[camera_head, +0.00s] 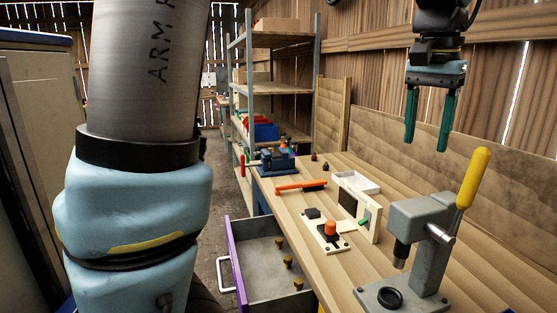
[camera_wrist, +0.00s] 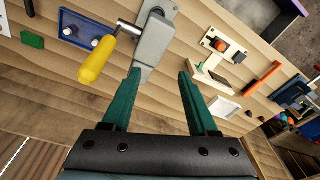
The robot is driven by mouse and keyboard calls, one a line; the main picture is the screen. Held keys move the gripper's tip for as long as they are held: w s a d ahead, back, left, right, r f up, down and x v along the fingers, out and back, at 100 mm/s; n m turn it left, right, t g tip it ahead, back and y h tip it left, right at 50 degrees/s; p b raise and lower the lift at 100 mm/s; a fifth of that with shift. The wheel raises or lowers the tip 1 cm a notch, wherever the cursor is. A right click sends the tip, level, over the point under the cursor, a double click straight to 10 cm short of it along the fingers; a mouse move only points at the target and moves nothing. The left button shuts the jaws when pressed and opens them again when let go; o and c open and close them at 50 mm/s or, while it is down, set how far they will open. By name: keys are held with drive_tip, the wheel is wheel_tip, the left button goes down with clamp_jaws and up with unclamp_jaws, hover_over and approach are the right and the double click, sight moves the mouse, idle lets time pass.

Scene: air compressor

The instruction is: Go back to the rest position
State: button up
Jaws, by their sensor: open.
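My gripper (camera_head: 427,120) hangs at the upper right of the head view, with two green fingers pointing down, spread apart and with nothing between them. It is above the workbench (camera_head: 305,255), in front of the plank wall. In the wrist view my gripper (camera_wrist: 160,75) is also open and empty. Beyond the fingertips stands a grey press with a yellow handle (camera_wrist: 97,60). The same press (camera_head: 425,220) stands at the right front of the bench in the head view, below my gripper and apart from it.
An open drawer (camera_head: 262,262) with several small brass-coloured pieces juts out from the bench's left side. On the bench are an orange-button device (camera_head: 330,232), a white panel frame (camera_head: 361,205), an orange-handled tool (camera_head: 300,185) and a blue vise (camera_head: 277,160). Metal shelves (camera_head: 270,85) stand behind.

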drive_tip(key=w+a+f+n, duration=0.3)
drive_tip(key=w+a+f, duration=0.3)
drive_tip(key=a, duration=0.4)
drive_tip(key=w+a+f+n, duration=0.2)
drive_tip(key=w+a+f, duration=0.1)
drive_tip(key=a+f, duration=0.55)
drive_tip(key=s+a+f+n+b, duration=0.1)
drive_tip(key=s+a+f+n, duration=0.1)
drive_tip(key=a+f, duration=0.3)
drive_tip(key=s+a+f+n+b, duration=0.1)
drive_tip(key=a+f, duration=0.4)
drive_tip(key=a, duration=0.5)
drive_tip(key=shift+s+a+f+n+t+y+b, duration=0.3)
drive_tip(key=shift+s+f+n+y+b, duration=0.1)
drive_tip(key=shift+s+n, duration=0.55)
drive_tip(key=shift+s, duration=0.15)
drive_tip(key=shift+c, duration=0.3)
drive_tip(key=shift+c, duration=0.4)
